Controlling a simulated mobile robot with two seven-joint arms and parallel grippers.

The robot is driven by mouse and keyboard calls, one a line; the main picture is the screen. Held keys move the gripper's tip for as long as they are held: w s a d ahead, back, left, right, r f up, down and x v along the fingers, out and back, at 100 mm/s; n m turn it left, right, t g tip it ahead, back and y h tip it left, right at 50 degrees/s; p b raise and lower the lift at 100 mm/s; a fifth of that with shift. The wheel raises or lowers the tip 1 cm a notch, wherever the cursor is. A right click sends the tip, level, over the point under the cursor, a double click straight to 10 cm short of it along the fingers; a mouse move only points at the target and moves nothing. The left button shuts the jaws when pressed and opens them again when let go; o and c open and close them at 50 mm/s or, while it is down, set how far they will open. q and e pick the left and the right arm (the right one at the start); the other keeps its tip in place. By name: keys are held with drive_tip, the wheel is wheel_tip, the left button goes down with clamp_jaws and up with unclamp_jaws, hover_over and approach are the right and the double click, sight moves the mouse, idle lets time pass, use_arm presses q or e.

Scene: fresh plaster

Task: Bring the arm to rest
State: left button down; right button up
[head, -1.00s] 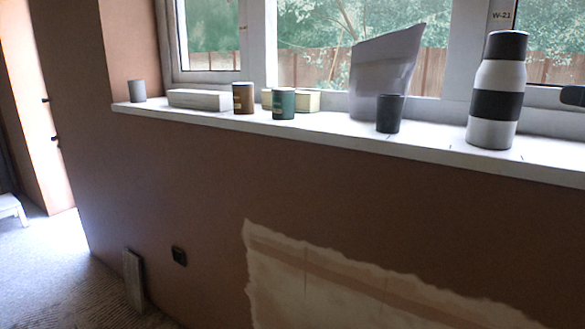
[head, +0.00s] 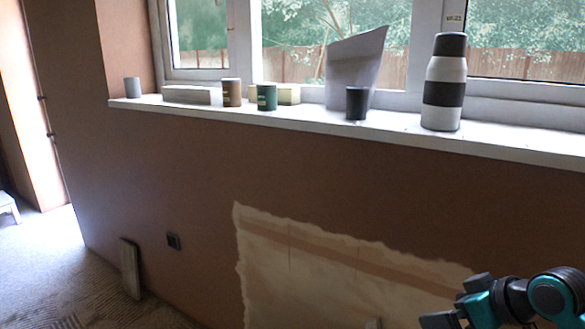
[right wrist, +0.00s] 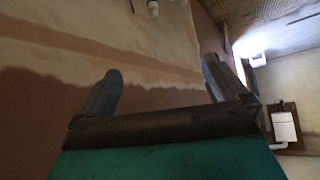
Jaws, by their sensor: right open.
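My right gripper (head: 462,305) shows at the lower right of the head view, with teal and dark arm parts behind it. It is in front of the brown wall (head: 330,185), below the window sill. In the right wrist view its two dark fingers (right wrist: 162,68) stand wide apart with nothing between them. The gripper is open and empty. My left gripper is not in view.
The white sill (head: 300,120) holds a striped bottle (head: 443,92), a dark cup (head: 356,104), a green can (head: 267,97), a brown can (head: 232,93) and a grey cup (head: 133,88). A board (head: 130,268) leans on the wall beside a socket (head: 173,241).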

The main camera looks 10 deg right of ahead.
drive_tip(key=s+a+f+m+g+h, duration=0.1)
drive_tip(key=s+a+f+g, duration=0.1)
drive_tip(key=s+a+f, duration=0.5)
drive_tip(key=s+a+f+g+h, duration=0.15)
drive_tip(key=s+a+f, duration=0.25)
drive_tip(key=s+a, duration=0.7)
use_arm(q)
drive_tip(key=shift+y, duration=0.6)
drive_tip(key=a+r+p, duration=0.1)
drive_tip(key=p, duration=0.2)
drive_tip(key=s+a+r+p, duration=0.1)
drive_tip(key=p, duration=0.1)
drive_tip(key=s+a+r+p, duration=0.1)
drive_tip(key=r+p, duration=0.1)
drive_tip(key=p, duration=0.1)
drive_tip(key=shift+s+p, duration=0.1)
drive_tip(key=shift+p, duration=0.25)
use_arm(e)
drive_tip(key=w+t, duration=0.1)
drive_tip(key=t, duration=0.1)
drive_tip(key=w+t+y, duration=0.1)
drive_tip(key=w+t, duration=0.1)
drive_tip(key=w+t+y, duration=0.1)
drive_tip(key=w+t, duration=0.1)
drive_tip(key=shift+w+f, duration=0.25)
drive_tip(key=shift+f, duration=0.05)
